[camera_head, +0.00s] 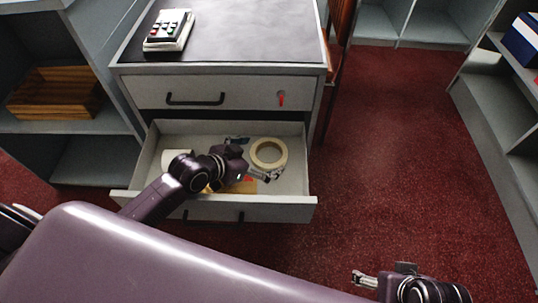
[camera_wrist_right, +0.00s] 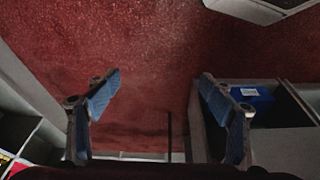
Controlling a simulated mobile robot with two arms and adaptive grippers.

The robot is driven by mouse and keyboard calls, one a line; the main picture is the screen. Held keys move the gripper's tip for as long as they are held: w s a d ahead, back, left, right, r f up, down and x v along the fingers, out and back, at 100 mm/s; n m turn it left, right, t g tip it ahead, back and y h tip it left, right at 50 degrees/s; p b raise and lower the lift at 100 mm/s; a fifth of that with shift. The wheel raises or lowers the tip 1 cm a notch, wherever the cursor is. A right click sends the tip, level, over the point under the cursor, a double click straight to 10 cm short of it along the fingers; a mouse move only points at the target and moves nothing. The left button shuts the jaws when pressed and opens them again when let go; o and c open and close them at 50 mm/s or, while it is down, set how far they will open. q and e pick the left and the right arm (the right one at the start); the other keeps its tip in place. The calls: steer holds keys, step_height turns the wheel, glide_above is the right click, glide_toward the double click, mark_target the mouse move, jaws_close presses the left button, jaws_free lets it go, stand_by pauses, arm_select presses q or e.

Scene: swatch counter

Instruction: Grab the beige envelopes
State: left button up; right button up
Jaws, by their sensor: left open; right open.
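The beige envelopes (camera_head: 243,187) lie in the open drawer (camera_head: 294,208), mostly hidden under my left gripper and arm, so I cannot tell how many there are. My left gripper (camera_head: 255,158) is over the drawer with its fingers spread, empty, above and beside the envelopes. My right gripper (camera_head: 378,277) is at the lower right of the head view, over the red carpet, away from the drawer. Its two blue-padded fingers are spread with nothing between them in the right wrist view (camera_wrist_right: 158,84).
A beige tape roll (camera_head: 268,154) lies in the drawer right of the envelopes, and a white object (camera_head: 174,158) lies at left. A closed drawer (camera_head: 222,94) with a red key is above. A card terminal (camera_head: 169,30) stands on the counter. Carpet at right is clear.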

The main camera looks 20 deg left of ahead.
arm_select(q)
steer(key=shift+x, duration=0.8)
steer(key=shift+c, duration=0.7)
steer(key=c, duration=1.2)
steer(key=shift+o, duration=0.2)
steer(key=shift+r, duration=0.1)
